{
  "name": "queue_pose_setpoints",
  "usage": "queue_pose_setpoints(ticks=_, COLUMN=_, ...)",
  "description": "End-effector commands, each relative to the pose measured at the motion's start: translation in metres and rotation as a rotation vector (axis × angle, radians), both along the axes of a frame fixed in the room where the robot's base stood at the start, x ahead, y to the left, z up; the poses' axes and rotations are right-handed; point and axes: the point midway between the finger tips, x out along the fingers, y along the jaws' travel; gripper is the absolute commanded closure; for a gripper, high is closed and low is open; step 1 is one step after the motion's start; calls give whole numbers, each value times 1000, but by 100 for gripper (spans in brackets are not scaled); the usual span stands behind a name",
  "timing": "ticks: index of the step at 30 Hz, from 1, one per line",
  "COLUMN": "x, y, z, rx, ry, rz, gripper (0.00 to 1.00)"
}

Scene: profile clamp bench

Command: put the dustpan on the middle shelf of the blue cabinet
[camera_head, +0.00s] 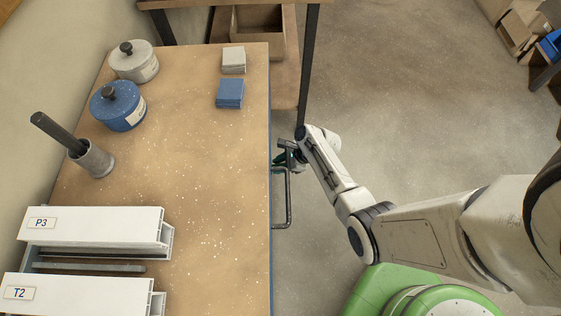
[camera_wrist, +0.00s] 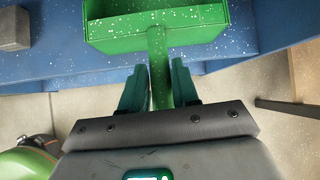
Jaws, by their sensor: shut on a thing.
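The dustpan (camera_wrist: 155,38) is green, with a wide scoop at the top of the wrist view and a straight handle running down toward me. My gripper (camera_wrist: 158,72) is shut on the handle, one dark teal finger on each side. The scoop is over a blue, white-speckled surface (camera_wrist: 60,72), apparently part of the blue cabinet; I cannot tell which shelf it is or whether the pan touches it. In the head view my gripper (camera_head: 292,157) is small, low beside the bench's right edge, and the pan is mostly hidden there.
A grey block (camera_wrist: 14,28) sits on the blue surface left of the pan. The bench (camera_head: 200,180) carries a blue canister (camera_head: 117,108), a white canister (camera_head: 135,64), a grey cup (camera_head: 95,161) and white profiles (camera_head: 95,226). The floor (camera_head: 410,110) to the right is open.

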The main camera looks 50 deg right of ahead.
Motion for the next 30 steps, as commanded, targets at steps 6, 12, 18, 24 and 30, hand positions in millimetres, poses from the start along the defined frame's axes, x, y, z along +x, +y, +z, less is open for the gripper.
queue_pose_setpoints(ticks=6, x=-1, y=1, z=-1, rx=-2, ry=2, rz=3, gripper=66)
queue_pose_setpoints(ticks=12, x=-1, y=0, z=-1, rx=-1, ry=2, rz=3, gripper=46)
queue_pose_setpoints(ticks=18, x=-1, y=0, z=-1, rx=0, ry=1, rz=2, gripper=41)
queue_pose_setpoints(ticks=24, x=-2, y=0, z=-1, rx=-1, ry=4, rz=2, gripper=24)
queue_pose_setpoints(ticks=30, x=-1, y=0, z=-1, rx=-1, ry=2, rz=2, gripper=5)
